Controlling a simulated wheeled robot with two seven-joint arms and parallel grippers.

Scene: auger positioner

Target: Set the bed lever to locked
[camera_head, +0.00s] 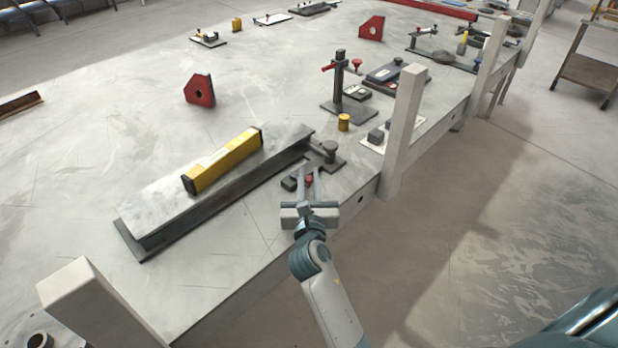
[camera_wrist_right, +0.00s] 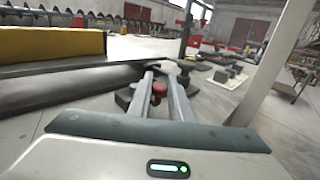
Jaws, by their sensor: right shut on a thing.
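The bed lever shows as a small red knob (camera_head: 309,181) on a dark base (camera_head: 290,183) at the near edge of the table, beside the end of the steel beam. In the right wrist view the red knob (camera_wrist_right: 159,89) sits between the two fingers. My right gripper (camera_head: 307,178) reaches in from the table's near side and is shut on this knob. The fingers and the wrist hide most of the lever's arm, so I cannot tell its angle. My left gripper is not in view.
A steel beam (camera_head: 150,238) with a yellow level (camera_head: 222,162) on it lies left of the gripper. A dark stand with a red handle (camera_head: 340,80) is behind. Pale posts rise at the table edge to the right (camera_head: 404,135) and near left (camera_head: 85,300).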

